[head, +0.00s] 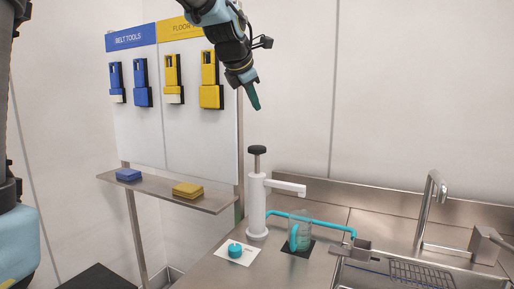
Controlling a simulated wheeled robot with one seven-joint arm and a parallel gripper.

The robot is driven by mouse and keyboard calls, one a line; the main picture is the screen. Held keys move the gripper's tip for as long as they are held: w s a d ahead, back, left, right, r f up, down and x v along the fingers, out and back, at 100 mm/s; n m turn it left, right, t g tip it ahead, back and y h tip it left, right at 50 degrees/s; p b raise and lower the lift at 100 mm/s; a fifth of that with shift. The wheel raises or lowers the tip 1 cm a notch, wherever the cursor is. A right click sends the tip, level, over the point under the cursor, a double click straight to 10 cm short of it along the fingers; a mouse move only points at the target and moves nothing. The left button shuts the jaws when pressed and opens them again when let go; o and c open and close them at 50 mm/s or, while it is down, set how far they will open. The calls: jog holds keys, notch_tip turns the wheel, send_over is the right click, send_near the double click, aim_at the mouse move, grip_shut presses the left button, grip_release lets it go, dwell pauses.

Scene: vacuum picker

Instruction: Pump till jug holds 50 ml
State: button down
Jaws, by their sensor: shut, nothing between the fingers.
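A white pump (256,205) with a black plunger knob (257,150) stands upright on the steel counter, its spout (289,188) pointing right. A clear jug (299,230) with a teal handle stands on a dark square mat (298,251) under or near the spout's end. Its liquid level is too small to read. My gripper (256,101) is shut and empty, pointing down in the air above the plunger knob and apart from it.
A teal hose (335,226) runs behind the jug to a small grey box (361,245) at the sink. A teal knob (235,251) sits on a white card left of the jug. A tap (429,205) stands at right. A tool board (177,90) and shelf (150,190) are at left.

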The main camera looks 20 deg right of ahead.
aim_at(253, 148)
jog(key=shift+f+b, duration=3.3)
jog(key=shift+f, duration=1.05)
jog(key=shift+f, duration=0.15)
jog(key=shift+f, duration=0.25)
jog(key=shift+f+b, duration=1.6)
jog(key=shift+f, duration=0.55)
dwell(0.6)
